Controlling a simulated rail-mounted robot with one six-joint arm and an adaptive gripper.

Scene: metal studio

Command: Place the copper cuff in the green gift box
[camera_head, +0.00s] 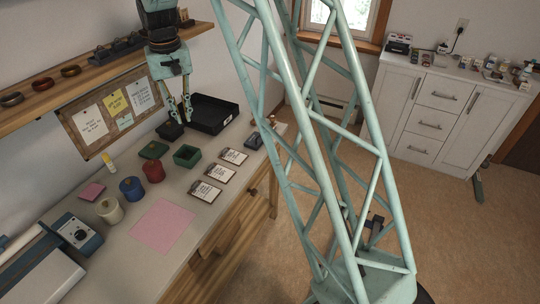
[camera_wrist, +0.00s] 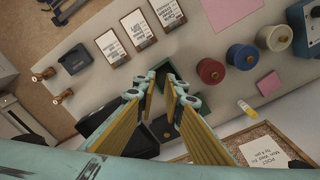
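Several ring-shaped cuffs stand on the wooden shelf at the left in the head view. The middle one of the left three, a brownish-orange cuff (camera_head: 42,84), looks most like copper, but I cannot tell surely. The open green gift box (camera_head: 187,156) sits on the worktop, with a dark green square piece (camera_head: 153,150), perhaps a lid, beside it. My gripper (camera_head: 180,119) points down over the back of the worktop, by a small dark box (camera_head: 170,130). In the wrist view my gripper (camera_wrist: 166,76) shows its fingers apart, with no cuff between them.
A black tray (camera_head: 222,113) stands right of my gripper. Label cards (camera_head: 220,172) lie in front of the green box. Red (camera_head: 153,172), blue (camera_head: 132,189) and cream (camera_head: 109,211) spools stand to the left. The wooden shelf (camera_head: 118,56) overhangs a cork board.

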